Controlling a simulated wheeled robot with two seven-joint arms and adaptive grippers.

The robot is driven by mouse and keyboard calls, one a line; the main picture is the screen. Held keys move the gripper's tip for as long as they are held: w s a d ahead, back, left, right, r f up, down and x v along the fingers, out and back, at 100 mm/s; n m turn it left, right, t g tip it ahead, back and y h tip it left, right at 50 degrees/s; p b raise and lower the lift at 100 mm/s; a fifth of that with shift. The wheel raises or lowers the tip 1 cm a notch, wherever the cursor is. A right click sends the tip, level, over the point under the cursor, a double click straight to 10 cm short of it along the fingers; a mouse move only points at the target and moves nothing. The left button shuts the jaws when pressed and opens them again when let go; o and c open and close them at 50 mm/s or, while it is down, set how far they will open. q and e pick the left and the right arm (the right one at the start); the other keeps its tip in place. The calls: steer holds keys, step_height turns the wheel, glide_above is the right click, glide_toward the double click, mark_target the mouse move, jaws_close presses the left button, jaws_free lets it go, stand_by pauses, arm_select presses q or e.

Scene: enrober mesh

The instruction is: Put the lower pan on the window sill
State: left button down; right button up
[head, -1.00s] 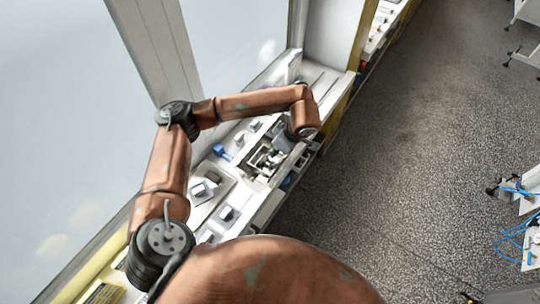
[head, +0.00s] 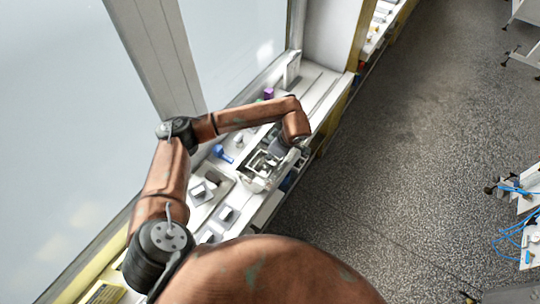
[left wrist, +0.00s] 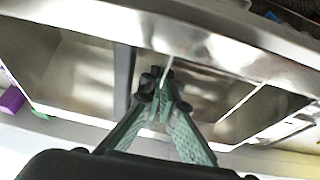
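My left gripper (head: 277,150) is low over an open grey metal frame or pan group (head: 262,165) on the white bench by the window. In the left wrist view, the green fingers of my left gripper (left wrist: 160,82) converge, their dark tips close together at a thin bright strip. Whether they pinch it cannot be told. Shiny metal pan walls (left wrist: 75,75) surround the tips. Which pan is the lower one is unclear, as the gripper and arm partly hide the group. The white window sill (head: 312,82) runs along the glass. My right gripper is out of view.
A purple block (head: 268,93) stands farther along the sill; it also shows in the left wrist view (left wrist: 12,100). A blue piece (head: 222,153) and a grey tray (head: 207,196) with small blocks lie nearer. The sill's far end looks fairly clear.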

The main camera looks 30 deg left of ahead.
arm_select(q)
steer(key=c, duration=2.6)
jaws_free()
steer(key=shift+f, duration=0.15)
steer(key=shift+c, duration=0.2)
steer(key=o, duration=0.5)
steer(key=v, duration=1.2)
steer(key=shift+s, duration=0.1)
